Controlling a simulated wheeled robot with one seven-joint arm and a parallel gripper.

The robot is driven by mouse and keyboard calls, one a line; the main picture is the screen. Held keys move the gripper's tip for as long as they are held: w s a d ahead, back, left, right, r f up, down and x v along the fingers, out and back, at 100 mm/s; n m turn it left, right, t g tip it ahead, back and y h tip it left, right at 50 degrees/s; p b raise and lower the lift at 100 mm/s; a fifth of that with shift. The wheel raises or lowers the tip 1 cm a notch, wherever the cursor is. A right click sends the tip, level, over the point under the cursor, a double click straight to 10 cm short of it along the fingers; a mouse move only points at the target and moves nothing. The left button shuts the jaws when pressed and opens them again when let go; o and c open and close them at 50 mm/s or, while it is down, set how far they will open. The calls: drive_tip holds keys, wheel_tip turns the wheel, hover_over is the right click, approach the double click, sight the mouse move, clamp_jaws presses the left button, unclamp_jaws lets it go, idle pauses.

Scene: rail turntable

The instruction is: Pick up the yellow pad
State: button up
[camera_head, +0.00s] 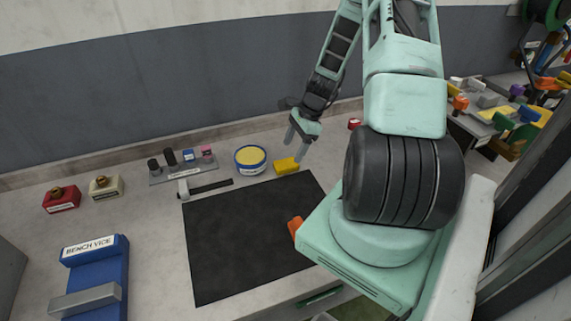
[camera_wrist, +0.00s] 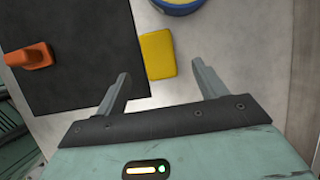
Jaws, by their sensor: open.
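The yellow pad (camera_head: 286,166) is a small rectangular block on the light bench top, just beyond the far edge of the black mat (camera_head: 245,230). In the wrist view the yellow pad (camera_wrist: 158,54) lies ahead of my gripper, between the lines of its two fingers and closer to the left one. My gripper (camera_head: 297,144) is just above and to the right of the pad in the head view. In the wrist view my gripper (camera_wrist: 163,84) is open with nothing between its fingers.
A round blue-rimmed yellow tin (camera_head: 250,160) stands close left of the pad. A hammer (camera_head: 205,188) lies farther left, near a tool rack (camera_head: 183,168). An orange object (camera_wrist: 32,55) is on the mat. A blue bench vice (camera_head: 92,275) stands at front left.

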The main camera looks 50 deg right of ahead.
sight(286, 163)
drive_tip(key=shift+p+x, duration=1.2)
drive_tip(key=shift+x, duration=1.45)
drive_tip(key=shift+a, duration=0.1)
drive_tip(key=c, duration=1.1)
